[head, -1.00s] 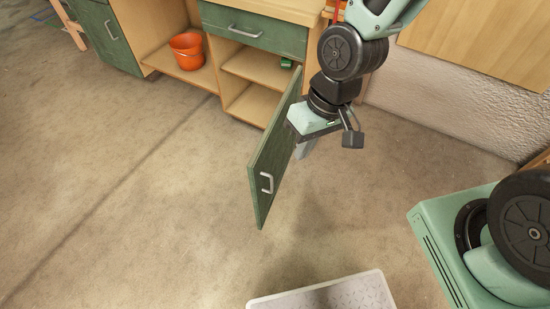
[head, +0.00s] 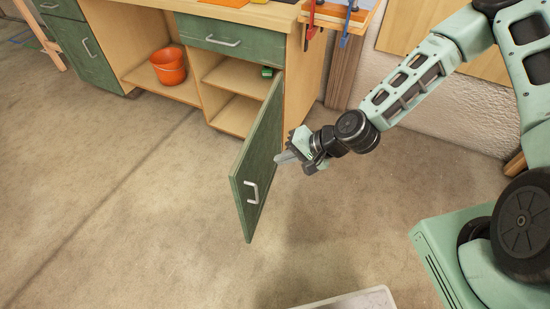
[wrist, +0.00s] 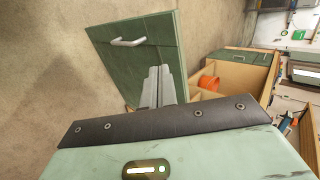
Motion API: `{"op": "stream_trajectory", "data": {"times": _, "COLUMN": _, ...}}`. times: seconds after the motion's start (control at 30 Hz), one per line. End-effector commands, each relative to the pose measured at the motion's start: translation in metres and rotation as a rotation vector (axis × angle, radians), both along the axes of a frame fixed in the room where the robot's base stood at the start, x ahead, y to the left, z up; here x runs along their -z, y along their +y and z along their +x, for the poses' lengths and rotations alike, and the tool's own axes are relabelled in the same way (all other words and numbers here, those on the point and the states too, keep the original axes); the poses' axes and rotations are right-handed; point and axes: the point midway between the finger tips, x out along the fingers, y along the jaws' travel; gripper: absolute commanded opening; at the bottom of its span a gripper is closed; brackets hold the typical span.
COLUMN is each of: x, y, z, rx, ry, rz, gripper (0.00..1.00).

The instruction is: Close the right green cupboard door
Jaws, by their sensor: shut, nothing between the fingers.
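The fingers are shut and empty. I cannot tell whether the fingertips touch the door.
The open cupboard has shelves (head: 238,78) with a small green item (head: 267,72). A green drawer (head: 217,36) is above. An orange bucket (head: 168,66) stands in the open bay to the left. The floor left of the door is clear.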

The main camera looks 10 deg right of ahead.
Motion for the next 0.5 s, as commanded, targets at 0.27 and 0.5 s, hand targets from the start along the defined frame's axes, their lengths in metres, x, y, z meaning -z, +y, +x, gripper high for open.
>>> {"op": "stream_trajectory", "data": {"times": 0.27, "x": 0.039, "y": 0.038, "z": 0.018, "rx": -0.004, "ry": 0.002, "rz": 0.000, "gripper": 0.00}}
{"op": "stream_trajectory", "data": {"times": 0.5, "x": 0.056, "y": 0.070, "z": 0.035, "rx": -0.006, "ry": -0.001, "rz": -0.002, "gripper": 0.00}}
